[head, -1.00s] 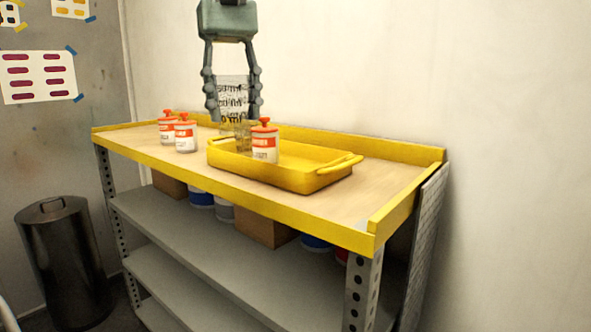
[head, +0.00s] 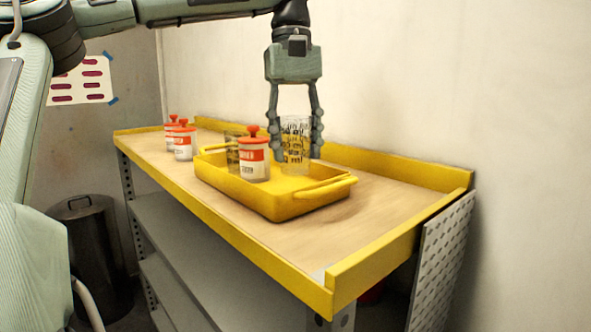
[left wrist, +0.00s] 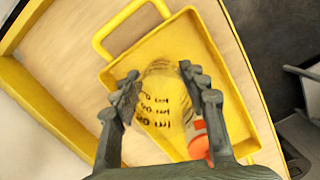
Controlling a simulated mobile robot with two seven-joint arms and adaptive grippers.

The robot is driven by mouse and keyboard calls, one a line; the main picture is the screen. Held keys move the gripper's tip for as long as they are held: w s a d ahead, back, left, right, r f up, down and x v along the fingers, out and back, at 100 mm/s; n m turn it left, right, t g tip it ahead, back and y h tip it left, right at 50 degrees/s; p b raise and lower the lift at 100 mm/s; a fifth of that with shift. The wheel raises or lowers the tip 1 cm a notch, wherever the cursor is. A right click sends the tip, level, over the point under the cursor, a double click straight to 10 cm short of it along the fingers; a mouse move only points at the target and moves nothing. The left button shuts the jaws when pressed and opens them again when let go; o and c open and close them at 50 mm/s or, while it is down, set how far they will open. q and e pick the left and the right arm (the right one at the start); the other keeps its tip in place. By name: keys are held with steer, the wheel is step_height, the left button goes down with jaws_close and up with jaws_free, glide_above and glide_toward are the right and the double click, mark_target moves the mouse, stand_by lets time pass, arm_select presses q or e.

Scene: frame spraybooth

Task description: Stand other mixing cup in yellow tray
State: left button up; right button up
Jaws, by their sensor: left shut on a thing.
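My left gripper (head: 296,135) is shut on a clear mixing cup (head: 295,148) with black markings, held upright over the yellow tray (head: 313,201). In the head view the cup's lower end appears inside the tray's rim; I cannot tell whether it touches the floor. The left wrist view shows the cup (left wrist: 162,100) between the two fingers (left wrist: 160,92), above the yellow tray floor. Another clear cup (head: 233,152) stands in the tray's far left part, partly hidden by a white can with a red top (head: 253,158). My right gripper is not in view.
Two white and red cans (head: 184,143) (head: 171,128) stand on the bench left of the tray. A yellow lip (head: 400,168) runs along the bench's back. The tray's right part and the bench top (head: 375,205) right of it are clear.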

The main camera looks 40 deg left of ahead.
mark_target(297, 167)
arm_select(q)
step_height(297, 167, down, 3)
steer(key=shift+f, duration=0.45)
steer(key=shift+w, duration=0.1)
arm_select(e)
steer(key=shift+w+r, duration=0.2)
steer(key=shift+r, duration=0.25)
arm_select(q)
steer(key=shift+f, duration=0.15)
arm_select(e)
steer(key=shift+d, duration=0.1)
arm_select(q)
steer(key=o, duration=0.8)
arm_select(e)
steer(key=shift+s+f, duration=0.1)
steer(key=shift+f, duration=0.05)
